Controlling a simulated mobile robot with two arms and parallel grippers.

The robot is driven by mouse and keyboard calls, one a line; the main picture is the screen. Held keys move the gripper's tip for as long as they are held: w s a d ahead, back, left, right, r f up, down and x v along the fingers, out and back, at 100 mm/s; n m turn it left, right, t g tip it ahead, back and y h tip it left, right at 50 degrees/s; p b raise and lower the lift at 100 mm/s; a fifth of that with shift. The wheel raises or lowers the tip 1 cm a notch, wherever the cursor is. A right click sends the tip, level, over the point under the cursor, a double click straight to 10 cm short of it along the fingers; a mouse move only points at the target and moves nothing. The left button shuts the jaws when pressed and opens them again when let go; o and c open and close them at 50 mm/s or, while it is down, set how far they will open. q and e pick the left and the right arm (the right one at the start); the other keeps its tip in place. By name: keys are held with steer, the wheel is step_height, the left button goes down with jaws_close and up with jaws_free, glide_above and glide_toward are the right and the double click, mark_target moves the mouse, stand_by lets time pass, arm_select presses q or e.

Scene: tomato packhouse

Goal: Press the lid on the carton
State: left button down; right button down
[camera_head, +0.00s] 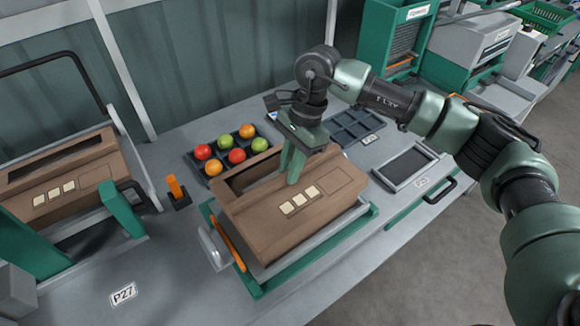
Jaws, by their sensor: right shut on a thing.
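A brown carton lid (270,225) with three cream squares and a dark window lies over the carton in the middle of the bench. The carton itself is mostly hidden under the lid, so I cannot tell how far the lid is seated. A green-edged holder (256,289) surrounds them. My right gripper (292,168) reaches down from above, its green fingers shut on the lid near the far edge, beside the window. The exact contact is partly hidden by the fingers. My left gripper does not show.
A dark tray (190,155) of red, green and orange tomatoes stands behind the carton. An empty divided tray (356,128) and a grey-framed panel (405,165) lie to the right. A similar brown carton (75,180) and an orange-handled tool (175,188) are left. The front bench is clear around the P27 label.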

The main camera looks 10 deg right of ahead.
steer(key=shift+f+b, duration=0.7)
steer(key=shift+f, duration=0.1)
stand_by(0.7)
steer(key=c, duration=1.3)
jaws_free()
steer(key=shift+o, duration=0.2)
steer(key=c, duration=0.3)
steer(key=shift+r+p, duration=1.7)
steer(key=shift+r, duration=2.4)
